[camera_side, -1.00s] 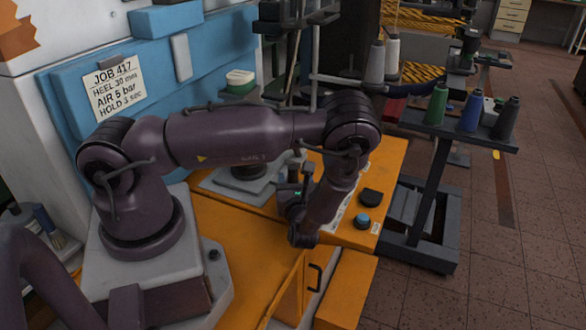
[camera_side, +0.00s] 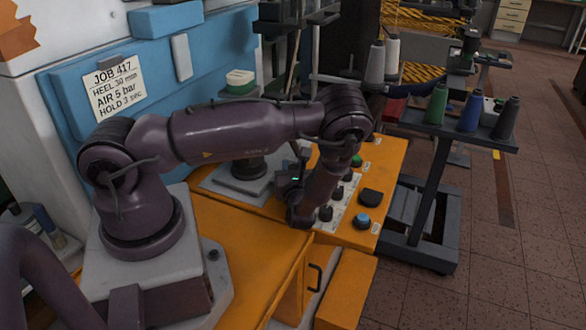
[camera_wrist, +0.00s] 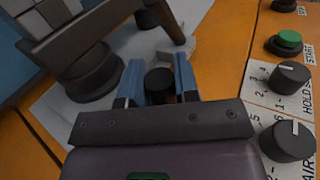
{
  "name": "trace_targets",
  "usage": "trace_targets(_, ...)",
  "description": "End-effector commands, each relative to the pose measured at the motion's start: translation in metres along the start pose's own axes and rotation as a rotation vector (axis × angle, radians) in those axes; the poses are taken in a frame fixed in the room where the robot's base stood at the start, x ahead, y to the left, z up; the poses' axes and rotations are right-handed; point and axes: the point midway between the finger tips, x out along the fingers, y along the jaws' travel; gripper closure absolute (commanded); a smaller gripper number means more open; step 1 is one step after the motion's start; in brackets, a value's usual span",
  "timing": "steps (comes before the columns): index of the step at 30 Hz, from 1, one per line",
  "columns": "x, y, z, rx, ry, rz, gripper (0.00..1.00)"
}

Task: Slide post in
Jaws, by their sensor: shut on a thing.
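My gripper (camera_wrist: 158,78) has two blue fingers closed on the sides of a dark round-ended post (camera_wrist: 159,87). Only the post's end shows between the fingers in the wrist view. In the side view my gripper (camera_side: 290,186) is low over the orange bench, and the post cannot be made out there. A dark round base (camera_wrist: 94,75) with grey blocks above it stands ahead and to the left on a pale plate (camera_wrist: 62,115). A dark slanting bar (camera_wrist: 166,18) is ahead of the post. Whether the post touches anything is hidden.
A control panel with black knobs (camera_wrist: 289,140) and a green button (camera_wrist: 284,42) lies close on the right. The orange bench (camera_side: 235,235) has bare room in front. A spool stand (camera_side: 440,150) is farther right. A blue wall panel (camera_side: 215,50) rises behind.

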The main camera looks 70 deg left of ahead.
Motion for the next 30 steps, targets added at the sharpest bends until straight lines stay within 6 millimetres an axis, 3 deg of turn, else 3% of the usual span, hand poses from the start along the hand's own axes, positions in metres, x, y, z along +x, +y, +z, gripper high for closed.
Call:
trace_targets(5,0.003,-0.002,0.0,-0.001,-0.001,0.0,1.0)
trace_targets(10,0.02,-0.011,0.001,-0.003,-0.002,0.0,1.0)
trace_targets(24,0.111,-0.063,0.001,-0.003,-0.003,-0.001,1.0)
trace_targets(30,0.14,-0.081,0.001,-0.002,-0.002,-0.002,1.0)
